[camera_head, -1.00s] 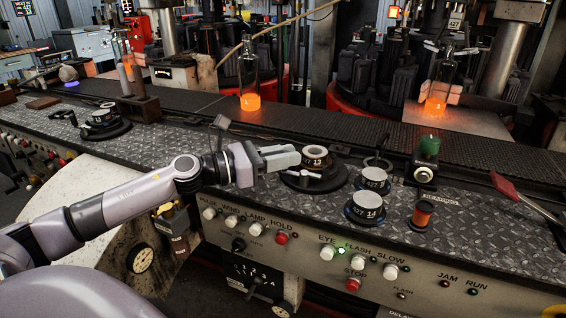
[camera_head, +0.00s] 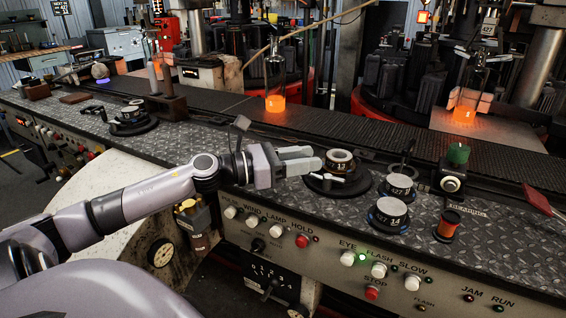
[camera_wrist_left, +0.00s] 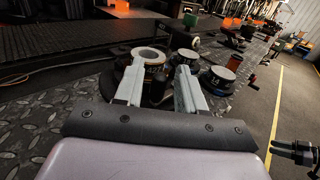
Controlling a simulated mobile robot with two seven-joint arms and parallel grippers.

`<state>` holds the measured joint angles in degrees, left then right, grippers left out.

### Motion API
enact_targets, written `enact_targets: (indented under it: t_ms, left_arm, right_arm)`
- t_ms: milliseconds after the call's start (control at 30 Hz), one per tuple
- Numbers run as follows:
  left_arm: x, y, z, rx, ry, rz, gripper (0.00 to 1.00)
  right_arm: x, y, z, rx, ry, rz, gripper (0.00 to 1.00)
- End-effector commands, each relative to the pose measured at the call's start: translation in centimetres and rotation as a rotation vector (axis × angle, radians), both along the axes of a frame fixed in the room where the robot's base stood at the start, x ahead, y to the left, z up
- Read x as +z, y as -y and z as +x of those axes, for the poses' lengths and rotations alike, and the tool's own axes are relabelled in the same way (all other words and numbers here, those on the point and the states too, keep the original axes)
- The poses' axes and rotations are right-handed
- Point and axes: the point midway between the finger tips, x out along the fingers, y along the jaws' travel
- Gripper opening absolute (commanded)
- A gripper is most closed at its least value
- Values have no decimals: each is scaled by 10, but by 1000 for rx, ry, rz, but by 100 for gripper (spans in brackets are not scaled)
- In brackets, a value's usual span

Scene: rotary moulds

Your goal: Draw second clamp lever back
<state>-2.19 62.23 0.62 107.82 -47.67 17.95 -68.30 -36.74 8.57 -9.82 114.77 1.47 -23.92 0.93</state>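My left gripper (camera_head: 314,160) is level, just left of this mould. In the left wrist view its two pale fingers (camera_wrist_left: 159,82) are spread apart, with the ring mould (camera_wrist_left: 150,56) just beyond them. The lever is not clear in that view, and nothing is visibly gripped. Another clamp station (camera_head: 132,122) stands far left on the bench.
A dark conveyor (camera_head: 350,132) carrying a glowing bottle (camera_head: 275,102) runs behind. Buttons line the front panel (camera_head: 330,250).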

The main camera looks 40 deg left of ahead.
Motion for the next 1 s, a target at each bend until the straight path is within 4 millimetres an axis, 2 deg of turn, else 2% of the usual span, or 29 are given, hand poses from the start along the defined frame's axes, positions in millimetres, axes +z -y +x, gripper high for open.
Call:
enact_targets:
  t_ms: [133,600,1000]
  left_arm:
    - [-3,-7,-12,-2,-3,5,39]
    - [0,-28,-45,-2,-1,1,39]
    - [1,-31,-50,-2,2,3,39]
  right_arm:
    - [-5,-1,0,-1,-4,2,43]
    - [-3,-5,0,2,-3,12,43]
    - [-3,-5,1,1,-2,12,43]
